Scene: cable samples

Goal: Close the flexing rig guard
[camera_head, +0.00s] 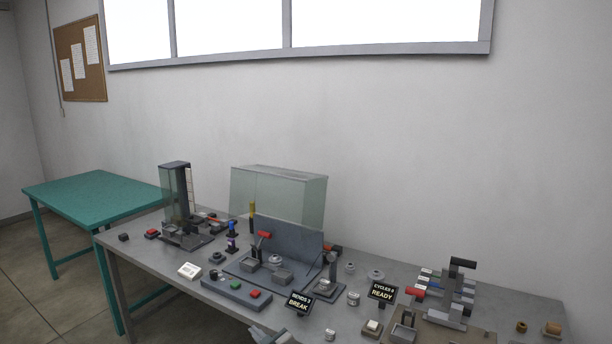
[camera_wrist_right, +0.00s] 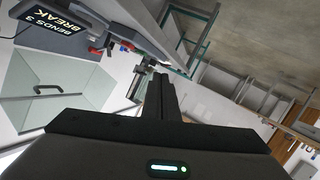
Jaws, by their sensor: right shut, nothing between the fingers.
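The flexing rig (camera_head: 262,270) stands mid-bench, with a grey upright back plate (camera_head: 290,243) and small fittings on its base. Its clear, greenish guard (camera_head: 278,190) stands raised above and behind the base, leaving the front fittings uncovered. In the right wrist view a clear panel with a small dark handle (camera_wrist_right: 46,90) shows at the left; it looks like the guard. My right gripper (camera_head: 268,336) shows at the bottom edge of the head view, in front of the rig and apart from the guard. Its fingers (camera_wrist_right: 163,92) are shut and empty. My left gripper is out of view.
A control box with red and green buttons (camera_head: 237,291) lies before the rig. A "BENDS 3 BREAK" sign (camera_head: 299,302) and "CYCLES 6 READY" sign (camera_head: 382,292) stand to the right. A tall clear-shielded device (camera_head: 177,200) stands left. A green table (camera_head: 95,197) is further left.

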